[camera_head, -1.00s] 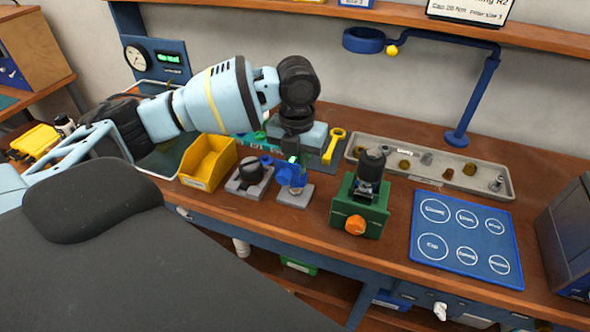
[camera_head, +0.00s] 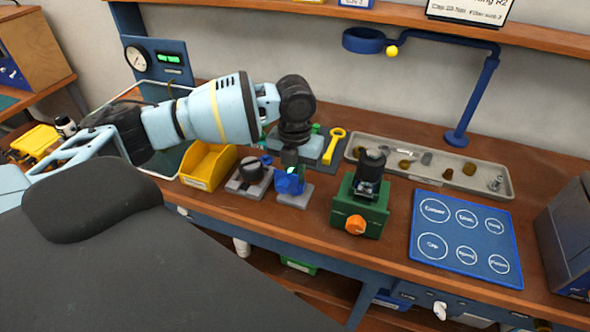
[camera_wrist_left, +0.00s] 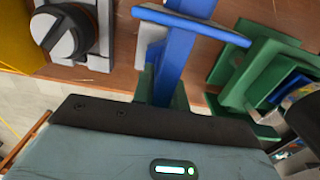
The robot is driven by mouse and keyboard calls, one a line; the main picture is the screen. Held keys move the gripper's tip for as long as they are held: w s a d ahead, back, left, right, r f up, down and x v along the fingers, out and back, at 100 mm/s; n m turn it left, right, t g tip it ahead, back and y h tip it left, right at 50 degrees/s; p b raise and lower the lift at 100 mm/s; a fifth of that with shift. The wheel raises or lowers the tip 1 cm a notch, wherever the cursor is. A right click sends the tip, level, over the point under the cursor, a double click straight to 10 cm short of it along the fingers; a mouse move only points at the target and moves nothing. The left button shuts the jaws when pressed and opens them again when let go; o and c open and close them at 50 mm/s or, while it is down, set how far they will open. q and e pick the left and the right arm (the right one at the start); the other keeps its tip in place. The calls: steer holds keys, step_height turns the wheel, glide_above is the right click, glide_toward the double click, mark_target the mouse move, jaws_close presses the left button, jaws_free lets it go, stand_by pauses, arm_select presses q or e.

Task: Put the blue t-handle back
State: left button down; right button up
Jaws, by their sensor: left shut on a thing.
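The blue t-handle (camera_wrist_left: 178,50) runs up between my left gripper's green fingers (camera_wrist_left: 162,88) in the left wrist view, with its crossbar across the top. My left gripper (camera_head: 290,160) is shut on it. In the head view the blue part (camera_head: 290,181) shows just below the gripper, over a small grey block (camera_head: 294,198). The wrist view shows a grey block edge (camera_wrist_left: 150,42) beside the handle. I cannot tell whether the handle is seated in the block or just above it. My right gripper is not in view.
A grey block with a black knob (camera_head: 251,170) stands close on the left, beside a yellow bin (camera_head: 207,168). A green fixture with an orange knob (camera_head: 360,218) stands to the right. Behind are a yellow wrench (camera_head: 334,147) and a parts tray (camera_head: 430,172). A blue mat (camera_head: 465,237) lies right.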

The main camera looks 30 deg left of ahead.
arm_select(q)
steer(key=shift+f, duration=0.3)
steer(key=c, duration=1.4)
jaws_free()
step_height(320, 180, up, 13)
steer(key=shift+r, duration=0.1)
